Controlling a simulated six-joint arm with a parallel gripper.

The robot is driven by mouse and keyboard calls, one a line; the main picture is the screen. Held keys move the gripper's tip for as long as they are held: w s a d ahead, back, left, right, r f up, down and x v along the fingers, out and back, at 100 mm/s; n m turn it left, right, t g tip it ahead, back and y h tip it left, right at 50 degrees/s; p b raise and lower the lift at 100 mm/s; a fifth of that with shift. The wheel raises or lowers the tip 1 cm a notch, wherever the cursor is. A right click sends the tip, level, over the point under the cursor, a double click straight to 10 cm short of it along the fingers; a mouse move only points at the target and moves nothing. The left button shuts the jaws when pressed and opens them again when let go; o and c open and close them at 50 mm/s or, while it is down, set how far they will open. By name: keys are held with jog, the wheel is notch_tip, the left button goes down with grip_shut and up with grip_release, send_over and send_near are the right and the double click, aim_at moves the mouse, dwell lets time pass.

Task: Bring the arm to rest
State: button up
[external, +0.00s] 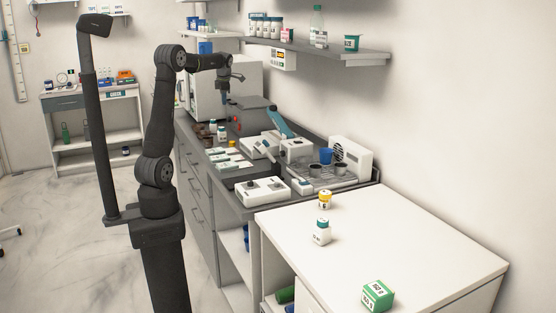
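My arm rises from its dark column at the left of the external view and bends to the right over the grey counter. My gripper (226,97) is small and far off, above the back part of the counter, in front of a white box-shaped appliance (245,78). It points down. Its fingers are too small to tell whether they are open or shut, and I cannot make out anything held in it.
The counter below holds small bottles (221,133), white devices (263,190) and a blue cup (326,156). A white table (400,232) in front bears two bottles (322,232) and a green box (377,296). A wall shelf (315,44) hangs at right. A thin post (97,130) stands left.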

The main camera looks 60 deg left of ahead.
jog(key=w+d+m+t, duration=0.1)
jog(key=w+d+m, duration=0.3)
jog(key=w+d, duration=0.6)
jog(key=w+d+m+h, duration=0.1)
jog(key=w+d+m, duration=0.4)
jog(key=w+d, duration=0.5)
jog(key=d, duration=0.8)
jog(key=shift+w+t+h, duration=0.25)
jog(key=shift+t+h, duration=0.05)
jog(key=shift+t, duration=0.1)
